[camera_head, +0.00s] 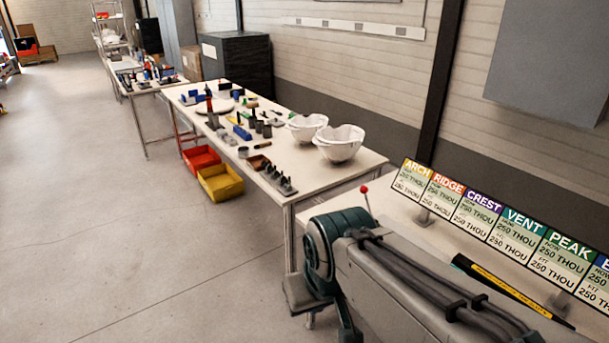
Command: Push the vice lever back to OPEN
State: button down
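A thin lever with a red ball knob (364,189) stands up just behind the teal joint of my arm. Its lower end and whatever it is mounted on are hidden by my arm, so I cannot tell if this is the vice lever or which position it is in. No OPEN mark is legible. My arm reaches in from the lower right, over the near table (400,207). My gripper is not visible.
A sign row (500,225) reading ARCH, RIDGE, CREST, VENT, PEAK stands on the near table. The long table (330,176) behind holds two white helmet shells (341,143) (307,127) and small parts. Red (201,158) and yellow (220,182) bins sit below. Floor at left is clear.

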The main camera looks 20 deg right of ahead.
aim_at(363, 189)
jog(key=u, duration=0.15)
jog(key=i, duration=0.75)
jog(key=z, duration=0.7)
jog(key=i, duration=0.65)
jog(key=z, duration=0.7)
